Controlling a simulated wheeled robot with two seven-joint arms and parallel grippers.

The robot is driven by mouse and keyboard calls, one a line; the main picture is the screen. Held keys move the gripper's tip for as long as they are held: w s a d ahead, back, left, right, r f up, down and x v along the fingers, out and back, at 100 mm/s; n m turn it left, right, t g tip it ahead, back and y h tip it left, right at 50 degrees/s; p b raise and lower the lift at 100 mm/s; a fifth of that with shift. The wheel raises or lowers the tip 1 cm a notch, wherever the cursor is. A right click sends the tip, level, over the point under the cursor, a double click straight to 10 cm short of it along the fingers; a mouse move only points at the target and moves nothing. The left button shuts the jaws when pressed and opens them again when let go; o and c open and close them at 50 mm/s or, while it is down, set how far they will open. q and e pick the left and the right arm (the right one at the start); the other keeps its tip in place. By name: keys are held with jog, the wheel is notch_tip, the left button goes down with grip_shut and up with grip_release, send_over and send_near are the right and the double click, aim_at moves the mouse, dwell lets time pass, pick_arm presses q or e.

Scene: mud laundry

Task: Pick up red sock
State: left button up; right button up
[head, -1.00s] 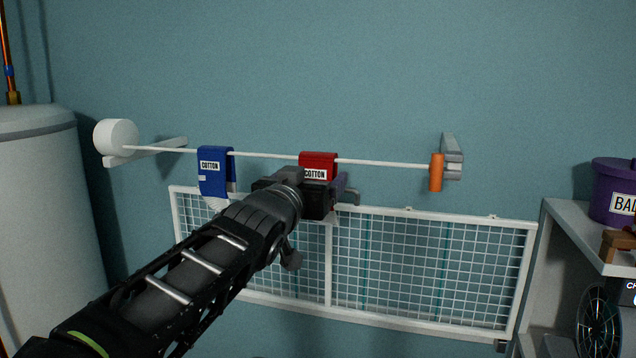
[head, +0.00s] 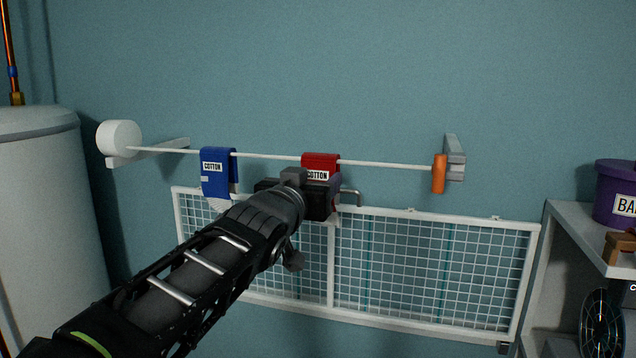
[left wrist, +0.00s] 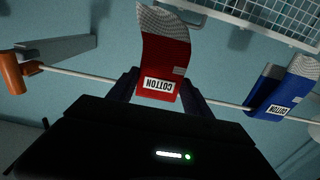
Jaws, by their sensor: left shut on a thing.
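The red sock (head: 320,161) with a white COTTON label hangs over the thin white rod in the head view, its lower part hidden by my gripper. In the left wrist view the red sock (left wrist: 165,60) shows its grey ribbed end and sits between the two dark fingers. My left gripper (head: 325,185) is at the sock, just below the rod, and is shut on it. In the left wrist view the left gripper (left wrist: 160,88) has a finger on each side of the sock. My right gripper is in neither view.
A blue sock (head: 215,173) hangs on the same rod (head: 270,156), to the left. An orange piece (head: 439,174) is at the rod's right end. A white wire rack (head: 430,265) is below. A shelf (head: 575,228) with a purple bucket (head: 615,193) stands right, a white tank (head: 45,220) left.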

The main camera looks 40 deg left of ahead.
pick_arm(q)
notch_tip(320, 180, up, 18)
jog(key=p, duration=0.1)
jog(key=shift+p, duration=0.4)
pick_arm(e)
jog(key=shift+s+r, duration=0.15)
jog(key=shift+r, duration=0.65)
pick_arm(q)
jog(key=shift+f, duration=0.1)
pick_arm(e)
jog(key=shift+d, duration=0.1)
